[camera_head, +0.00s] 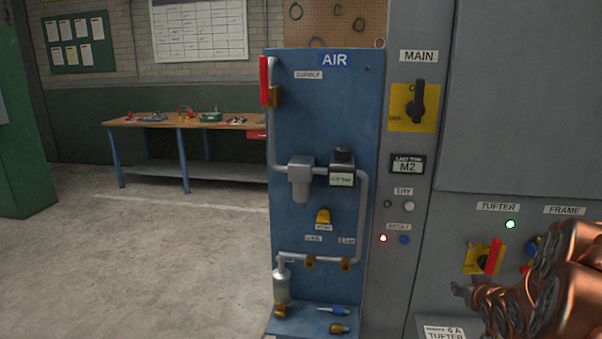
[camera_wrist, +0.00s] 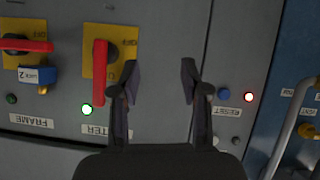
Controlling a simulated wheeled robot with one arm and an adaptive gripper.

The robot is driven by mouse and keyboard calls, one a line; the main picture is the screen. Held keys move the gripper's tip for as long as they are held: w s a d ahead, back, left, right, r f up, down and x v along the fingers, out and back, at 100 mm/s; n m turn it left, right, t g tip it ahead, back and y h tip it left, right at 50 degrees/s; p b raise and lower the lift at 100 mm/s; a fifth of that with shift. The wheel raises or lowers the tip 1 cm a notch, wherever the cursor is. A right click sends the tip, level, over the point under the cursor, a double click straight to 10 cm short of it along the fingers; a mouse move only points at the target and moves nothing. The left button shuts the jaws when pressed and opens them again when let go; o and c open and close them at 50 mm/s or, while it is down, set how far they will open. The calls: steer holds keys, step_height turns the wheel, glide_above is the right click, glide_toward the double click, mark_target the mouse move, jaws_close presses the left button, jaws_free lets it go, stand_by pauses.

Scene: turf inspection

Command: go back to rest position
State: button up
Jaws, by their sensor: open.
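My gripper (camera_wrist: 160,82) is open and empty in the wrist view, its two dark fingers apart in front of the grey panel. In the head view my copper-coloured arm comes in from the lower right, and the gripper is too small and partly hidden there. The TUFTER switch has a yellow plate and red handle (camera_head: 494,257); it also shows left of the fingers in the wrist view (camera_wrist: 99,75), which looks upside down. The FRAME switch handle (camera_wrist: 25,46) is further left there, with a blue padlock (camera_wrist: 38,75) below it. No rest position is marked in view.
The grey cabinet has a MAIN switch (camera_head: 416,103) and a lit red lamp (camera_head: 383,238). The blue AIR panel (camera_head: 300,120) stands left of it, with pipes and a small shelf. A workbench (camera_head: 150,122) is behind. The concrete floor (camera_head: 130,250) at left is clear.

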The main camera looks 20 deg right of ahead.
steer(key=s+a+g+y, duration=0.1)
steer(key=s+a+g, duration=0.25)
steer(key=a, duration=0.75)
steer(key=s+a+r+n+g+y+p, duration=0.1)
steer(key=s+a+g, duration=0.3)
steer(key=s+a, duration=0.8)
steer(key=s+a+r+n+g+y+p, duration=0.1)
steer(key=s+a+g, duration=0.4)
steer(key=s+a, duration=0.7)
steer(key=a+r+n+y, duration=0.1)
steer(key=a+r+y, duration=0.1)
steer(key=a, duration=0.1)
steer(key=shift+s+a+r, duration=0.15)
steer(key=shift+a, duration=0.15)
steer(key=shift+d, duration=0.15)
